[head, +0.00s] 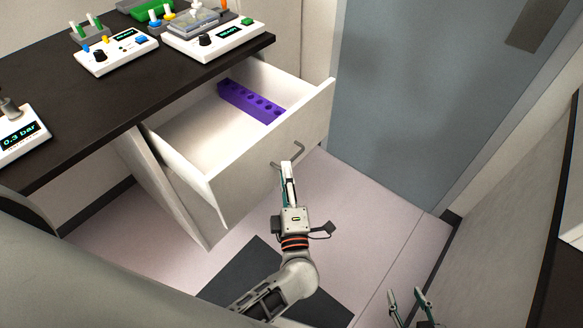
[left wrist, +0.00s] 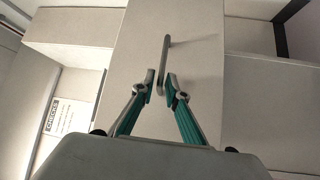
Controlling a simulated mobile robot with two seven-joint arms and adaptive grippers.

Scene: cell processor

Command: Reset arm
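The pulled-out white drawer (head: 316,112) has a metal bar handle (head: 296,153) on its front. The handle also shows in the left wrist view (left wrist: 167,50). My left gripper (head: 287,165) is at the handle. In the left wrist view its two fingertips (left wrist: 160,76) are apart, with the bar showing in the gap between them. I cannot tell whether they touch the bar. My right gripper (head: 409,296) is at the bottom edge of the head view, its fingers spread and empty, away from the drawer.
A purple rack (head: 250,101) with holes lies in the drawer. The dark countertop (head: 85,100) carries several white devices, including one reading 0.3 bar (head: 20,135). A grey-blue door (head: 430,90) stands behind. Open floor (head: 365,205) lies right of the drawer.

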